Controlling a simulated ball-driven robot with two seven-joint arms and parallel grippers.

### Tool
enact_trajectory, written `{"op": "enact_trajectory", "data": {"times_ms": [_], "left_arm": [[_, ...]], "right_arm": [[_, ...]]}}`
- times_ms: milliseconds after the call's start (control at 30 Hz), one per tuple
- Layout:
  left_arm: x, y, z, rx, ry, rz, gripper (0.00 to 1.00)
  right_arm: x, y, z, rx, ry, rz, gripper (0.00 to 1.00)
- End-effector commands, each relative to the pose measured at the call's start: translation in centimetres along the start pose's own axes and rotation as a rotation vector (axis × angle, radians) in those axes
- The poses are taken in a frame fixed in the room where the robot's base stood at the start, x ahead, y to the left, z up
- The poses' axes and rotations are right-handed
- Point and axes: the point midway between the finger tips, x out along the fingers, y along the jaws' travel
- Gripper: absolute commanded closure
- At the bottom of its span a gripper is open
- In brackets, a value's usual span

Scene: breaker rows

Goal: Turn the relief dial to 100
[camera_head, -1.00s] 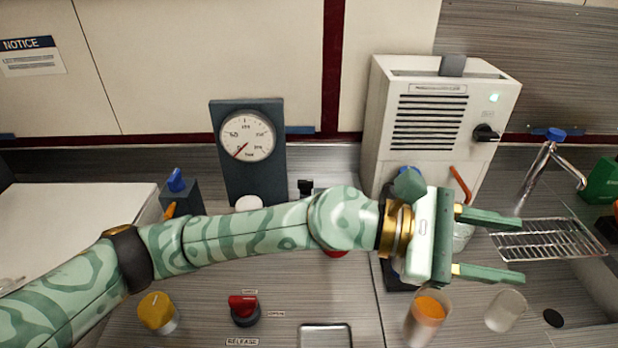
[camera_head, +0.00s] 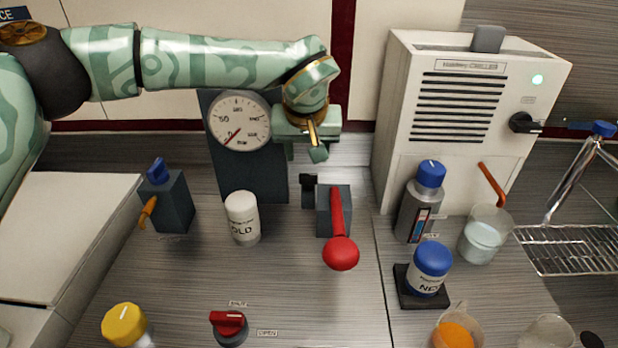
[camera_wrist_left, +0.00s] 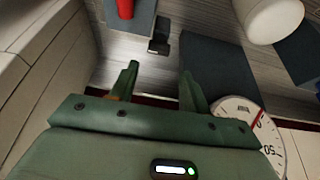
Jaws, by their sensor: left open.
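No part that I can see is clearly labelled as the relief dial. A round white gauge (camera_head: 238,122) with a red needle stands on a dark panel; its needle points to the lower left, near the low end of the scale. The gauge also shows at the lower right of the left wrist view (camera_wrist_left: 243,128). A yellow knob (camera_head: 124,325) and a red shut/open knob (camera_head: 229,326) are at the front. My left gripper (camera_head: 304,152) is open and empty, just right of the gauge, fingers pointing down. Its fingers show apart in the wrist view (camera_wrist_left: 158,82). My right gripper is not in view.
A small black part (camera_head: 308,190) and a red-handled lever (camera_head: 338,225) stand below my left gripper. A white bottle (camera_head: 242,218) stands before the gauge. A white chiller (camera_head: 460,120) stands right, with blue-capped bottles (camera_head: 420,200) in front. The counter's front middle is clear.

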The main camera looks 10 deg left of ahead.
Motion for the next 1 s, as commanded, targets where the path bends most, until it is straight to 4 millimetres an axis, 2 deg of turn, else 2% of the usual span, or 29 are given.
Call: {"op": "enact_trajectory", "data": {"times_ms": [33,100,300,500,800,900,933,1000], "left_arm": [[2.0,0.0,0.3,0.001,-0.006,-0.001,0.53],[3.8,0.0,0.2,-0.001,-0.006,-0.001,0.53],[7.6,0.1,0.2,0.000,-0.004,0.001,0.53],[9.1,0.1,0.1,0.001,-0.001,0.003,0.53],[9.1,0.1,0.0,0.001,0.000,0.003,0.53],[9.1,0.1,0.1,0.001,0.000,0.003,0.81],[9.1,0.1,0.1,0.001,0.000,0.003,0.85],[9.1,0.1,0.1,0.001,0.000,0.003,0.85]], "right_arm": [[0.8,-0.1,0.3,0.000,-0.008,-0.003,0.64],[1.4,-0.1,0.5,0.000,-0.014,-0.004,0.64],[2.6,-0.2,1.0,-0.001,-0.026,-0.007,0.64],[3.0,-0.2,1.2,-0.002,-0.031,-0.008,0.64],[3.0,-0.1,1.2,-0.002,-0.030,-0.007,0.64],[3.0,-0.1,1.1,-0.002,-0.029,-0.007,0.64],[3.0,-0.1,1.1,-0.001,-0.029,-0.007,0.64],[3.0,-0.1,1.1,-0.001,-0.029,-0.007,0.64]]}}
